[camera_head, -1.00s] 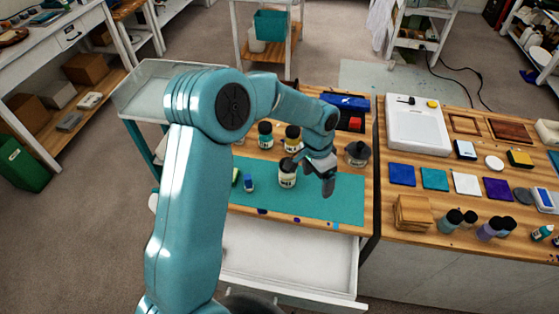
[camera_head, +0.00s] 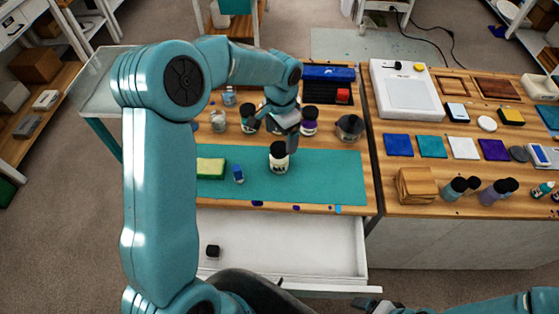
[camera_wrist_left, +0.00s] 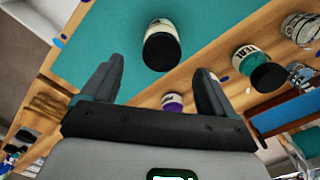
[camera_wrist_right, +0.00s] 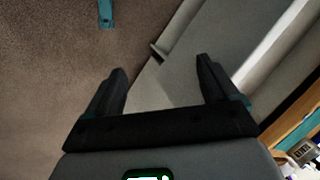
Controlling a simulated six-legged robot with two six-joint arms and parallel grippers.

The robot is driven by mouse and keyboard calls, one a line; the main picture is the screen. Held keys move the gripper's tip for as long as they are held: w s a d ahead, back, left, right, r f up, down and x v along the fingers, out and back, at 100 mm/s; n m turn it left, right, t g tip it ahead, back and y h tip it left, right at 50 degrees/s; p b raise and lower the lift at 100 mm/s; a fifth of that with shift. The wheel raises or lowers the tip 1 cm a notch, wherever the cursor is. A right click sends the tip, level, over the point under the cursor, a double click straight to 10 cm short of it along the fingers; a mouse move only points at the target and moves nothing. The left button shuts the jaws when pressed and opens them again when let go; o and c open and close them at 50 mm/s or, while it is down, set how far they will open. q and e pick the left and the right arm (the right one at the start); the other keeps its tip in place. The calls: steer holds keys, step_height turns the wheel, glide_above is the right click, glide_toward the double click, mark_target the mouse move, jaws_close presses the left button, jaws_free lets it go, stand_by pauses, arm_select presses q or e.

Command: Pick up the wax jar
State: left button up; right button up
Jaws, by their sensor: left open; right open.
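A white jar with a black lid (camera_head: 279,160) stands upright on the teal mat (camera_head: 330,175); its label is too small to read, so I cannot confirm it is the wax jar. It also shows in the left wrist view (camera_wrist_left: 162,42), beyond the fingers. My left gripper (camera_head: 284,132) is open and empty, just behind and above this jar, partly overlapping it in the head view. In the left wrist view its open fingers (camera_wrist_left: 160,75) are apart from the jar. My right gripper (camera_wrist_right: 163,68) is open and empty, low by the table's front.
Behind the mat stand a purple-labelled jar (camera_head: 310,121), a teal jar (camera_head: 249,119) and a dark grey pot (camera_head: 349,127). An open drawer (camera_head: 310,243) juts out in front.

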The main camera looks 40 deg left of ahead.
mark_target(280, 147)
arm_select(q)
steer(key=shift+s+a+f+b, duration=0.15)
steer(key=shift+a+f+b, duration=0.1)
steer(key=shift+f, duration=0.4)
steer(key=shift+s+a+f+b, duration=0.1)
steer(key=shift+a+f+b, duration=0.1)
steer(key=shift+f, duration=0.4)
steer(key=f+b, duration=0.2)
steer(key=f, duration=0.1)
steer(key=f+b, duration=0.1)
steer(key=f, duration=0.1)
steer(key=shift+w+d, duration=0.15)
steer(key=shift+d, duration=0.1)
steer(key=shift+a+f, duration=0.1)
steer(key=shift+d, duration=0.2)
steer(key=shift+r, duration=0.2)
steer(key=c, duration=1.2)
